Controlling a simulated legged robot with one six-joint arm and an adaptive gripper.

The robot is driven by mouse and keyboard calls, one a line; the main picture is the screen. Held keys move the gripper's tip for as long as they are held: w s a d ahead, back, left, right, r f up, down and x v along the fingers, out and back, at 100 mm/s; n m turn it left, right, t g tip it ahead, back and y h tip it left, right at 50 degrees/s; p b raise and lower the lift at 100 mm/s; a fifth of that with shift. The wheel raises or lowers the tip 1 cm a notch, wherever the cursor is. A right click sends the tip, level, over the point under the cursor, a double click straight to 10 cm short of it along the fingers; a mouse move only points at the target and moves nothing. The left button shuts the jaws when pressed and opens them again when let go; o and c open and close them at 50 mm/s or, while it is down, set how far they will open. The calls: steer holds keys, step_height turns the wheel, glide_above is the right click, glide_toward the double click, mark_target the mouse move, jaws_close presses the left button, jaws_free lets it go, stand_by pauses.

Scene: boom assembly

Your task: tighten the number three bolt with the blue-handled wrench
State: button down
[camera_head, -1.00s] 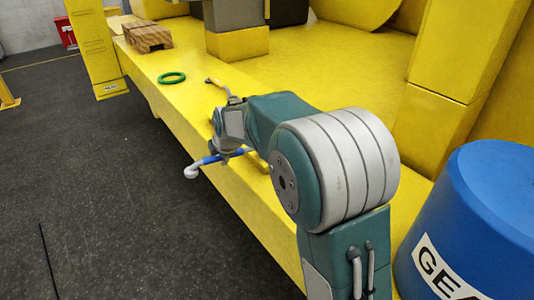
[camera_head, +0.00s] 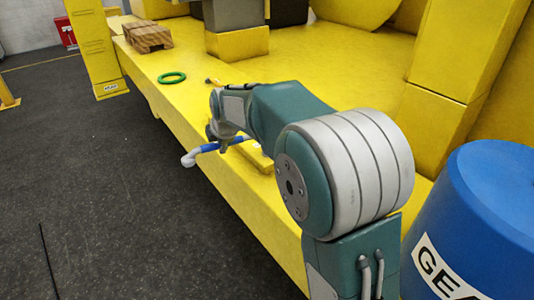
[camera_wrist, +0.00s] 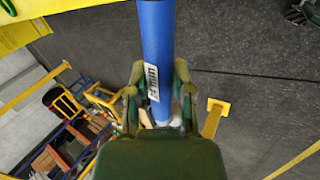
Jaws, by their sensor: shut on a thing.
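The blue-handled wrench (camera_head: 210,147) has a pale, rounded end that sticks out past the front edge of the yellow ledge (camera_head: 190,115). My gripper (camera_head: 222,139) is shut on its blue handle, above the ledge's edge. In the wrist view the blue handle (camera_wrist: 157,45), with a white label, runs between both fingers of my gripper (camera_wrist: 158,90). The wrench's far end is hidden or out of frame. I cannot make out a number three bolt.
A small orange-tipped item (camera_head: 212,81) lies behind my gripper. A yellow block (camera_head: 252,154) sits near the wrench. A blue barrel (camera_head: 490,200) stands at right. Dark floor is clear at left.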

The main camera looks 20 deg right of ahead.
steer(key=shift+r, duration=0.2)
steer(key=shift+r, duration=1.35)
